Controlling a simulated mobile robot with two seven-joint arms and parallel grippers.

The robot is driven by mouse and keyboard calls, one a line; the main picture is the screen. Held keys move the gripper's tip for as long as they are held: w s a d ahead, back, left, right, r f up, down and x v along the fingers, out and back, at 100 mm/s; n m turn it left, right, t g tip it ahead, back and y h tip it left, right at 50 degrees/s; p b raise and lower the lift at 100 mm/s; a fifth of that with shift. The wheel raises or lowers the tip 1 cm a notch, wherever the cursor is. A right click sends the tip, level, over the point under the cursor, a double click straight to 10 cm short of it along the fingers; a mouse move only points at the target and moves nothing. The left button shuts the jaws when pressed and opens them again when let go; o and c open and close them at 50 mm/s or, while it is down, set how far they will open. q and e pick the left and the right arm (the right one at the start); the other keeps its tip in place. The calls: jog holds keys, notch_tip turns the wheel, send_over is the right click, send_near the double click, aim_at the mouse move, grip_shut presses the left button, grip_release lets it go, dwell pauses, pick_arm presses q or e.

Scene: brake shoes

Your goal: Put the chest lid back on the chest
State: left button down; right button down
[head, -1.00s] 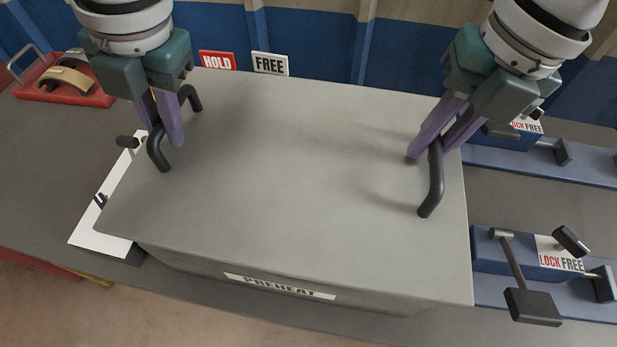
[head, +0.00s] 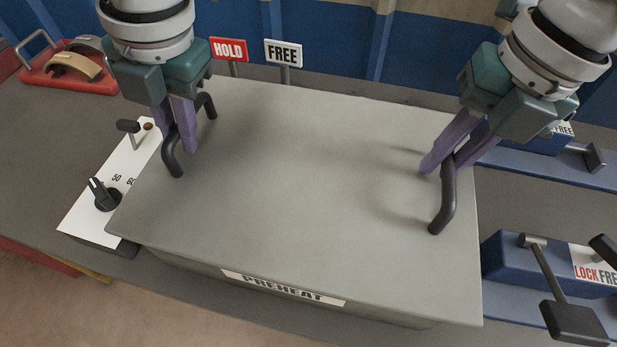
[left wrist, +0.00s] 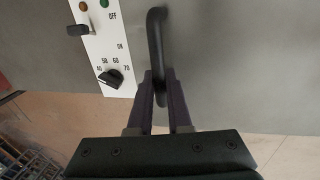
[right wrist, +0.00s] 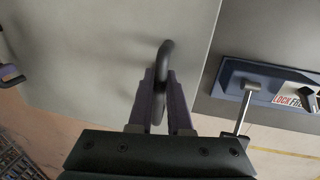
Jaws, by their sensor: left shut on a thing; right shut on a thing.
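The chest lid (head: 300,180) is a wide grey panel with a black bar handle near each short side. It lies over the chest (head: 215,285), whose front shows a PREHEAT label under the lid's near edge. Whether the lid touches the chest or hovers slightly cannot be told. My left gripper (head: 182,145) is shut on the left handle (head: 172,160). In the left wrist view the fingers (left wrist: 158,90) straddle that handle. My right gripper (head: 440,165) is shut on the right handle (head: 446,205), also between the fingers in the right wrist view (right wrist: 160,95).
A white control panel with a black dial (head: 104,195) stands left of the chest. A red tray (head: 70,85) with brake shoes is at the back left. HOLD (head: 229,49) and FREE (head: 283,53) signs stand behind. Blue LOCK/FREE fixtures (head: 530,262) with levers are at the right.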

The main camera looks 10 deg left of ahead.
pick_arm(q)
jog(key=shift+f+b, duration=0.35)
jog(key=shift+f, duration=0.2)
pick_arm(e)
jog(key=shift+f, duration=0.55)
pick_arm(q)
jog(key=c, duration=1.2)
grip_release()
jog(key=shift+r, duration=0.25)
pick_arm(e)
jog(key=c, duration=1.2)
grip_release()
jog(key=shift+r, duration=0.2)
pick_arm(q)
jog(key=o, duration=0.4)
jog(key=shift+c, duration=0.2)
pick_arm(e)
jog(key=o, duration=0.4)
jog(key=shift+c, duration=0.2)
jog(key=shift+r, duration=0.25)
pick_arm(q)
notch_tip(320, 180, up, 12)
jog(key=d, duration=0.2)
jog(key=shift+d+f, duration=0.15)
pick_arm(e)
notch_tip(320, 180, up, 11)
jog(key=d, duration=0.2)
jog(key=shift+d+r, duration=0.2)
